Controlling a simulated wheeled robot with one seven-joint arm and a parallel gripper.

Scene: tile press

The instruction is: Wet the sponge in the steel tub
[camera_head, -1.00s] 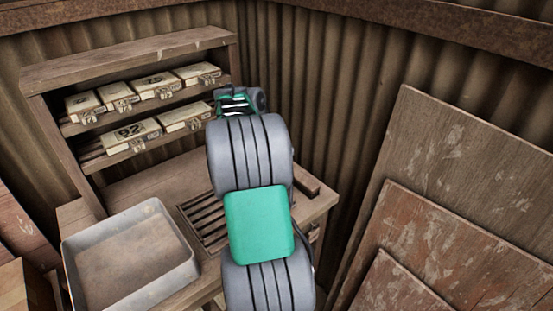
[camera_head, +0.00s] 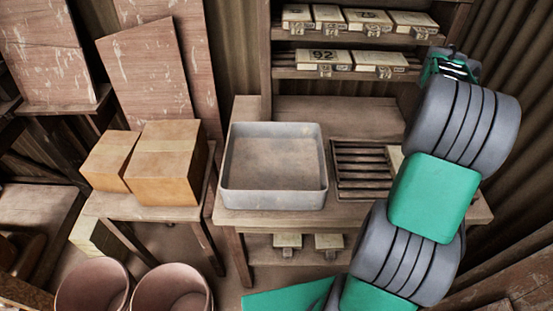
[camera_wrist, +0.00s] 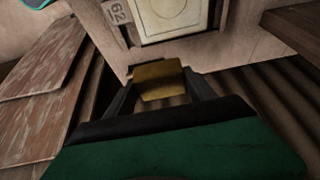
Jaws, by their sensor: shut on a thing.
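The steel tub (camera_head: 272,199) is a grey, square, shallow basin standing on the wooden bench, near the middle of the head view. Its inside looks brownish, and I cannot tell whether it holds water. My gripper (camera_wrist: 161,86) is shut on a yellow-brown sponge (camera_wrist: 162,76), a small block between the two dark fingers in the wrist view. In the head view my arm rises at the right, and its far end is by the right end of the shelves, away from the tub. The fingers and sponge are hidden or too small there.
A slatted rack (camera_head: 362,170) lies right of the tub. Shelves behind hold several labelled boxes (camera_head: 324,60). Cardboard boxes (camera_head: 168,165) stand on a small table to the left, with two round buckets (camera_head: 172,290) below. The space above the tub is clear.

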